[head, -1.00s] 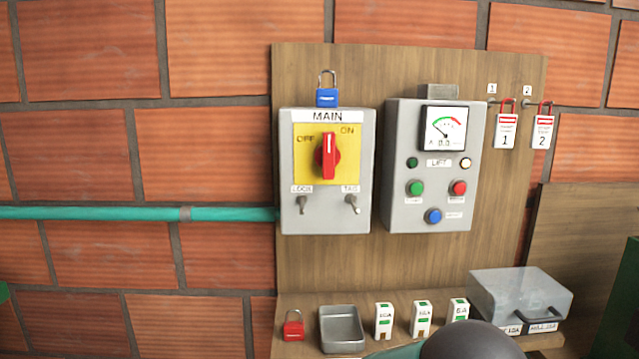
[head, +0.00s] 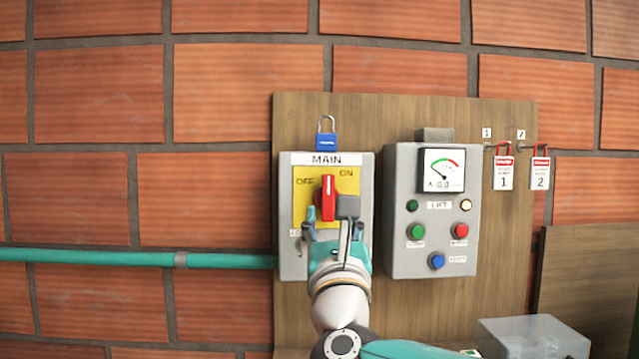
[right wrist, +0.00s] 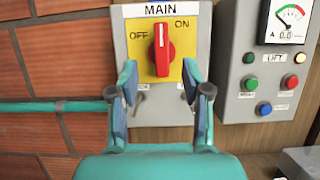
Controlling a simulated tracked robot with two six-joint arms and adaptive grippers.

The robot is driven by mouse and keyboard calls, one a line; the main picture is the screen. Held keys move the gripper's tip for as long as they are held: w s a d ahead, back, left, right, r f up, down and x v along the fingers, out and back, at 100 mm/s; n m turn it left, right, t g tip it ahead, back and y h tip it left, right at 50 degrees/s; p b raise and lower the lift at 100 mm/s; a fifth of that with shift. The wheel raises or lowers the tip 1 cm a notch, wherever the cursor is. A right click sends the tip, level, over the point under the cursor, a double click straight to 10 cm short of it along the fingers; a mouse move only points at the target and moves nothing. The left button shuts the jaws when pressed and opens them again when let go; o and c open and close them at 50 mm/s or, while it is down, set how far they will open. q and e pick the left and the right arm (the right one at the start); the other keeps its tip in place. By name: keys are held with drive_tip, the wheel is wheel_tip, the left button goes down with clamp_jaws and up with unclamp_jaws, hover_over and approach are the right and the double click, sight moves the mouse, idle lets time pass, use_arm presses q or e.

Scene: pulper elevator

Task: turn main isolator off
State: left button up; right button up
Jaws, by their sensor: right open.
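The main isolator is a grey box (head: 285,225) marked MAIN with a yellow plate (head: 347,186) lettered OFF and ON. Its red rotary handle (head: 328,197) stands about upright, its white mark pointing up. My right gripper (head: 330,212) is in front of the box's lower half. In the right wrist view my right gripper (right wrist: 159,76) is open, with one finger on each side of the red handle (right wrist: 161,52) and slightly below it. Nothing is between the fingers; contact with the handle cannot be told. My left gripper is not in view.
A blue padlock (head: 326,140) sits on top of the box. A second grey panel (head: 400,258) with a meter and buttons is close on the right. Red tags (head: 503,172) hang further right. A green pipe (head: 100,257) runs along the brick wall at left.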

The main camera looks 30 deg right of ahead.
sight(327, 190)
drive_tip(key=p+x, duration=0.4)
drive_tip(key=x, duration=0.7)
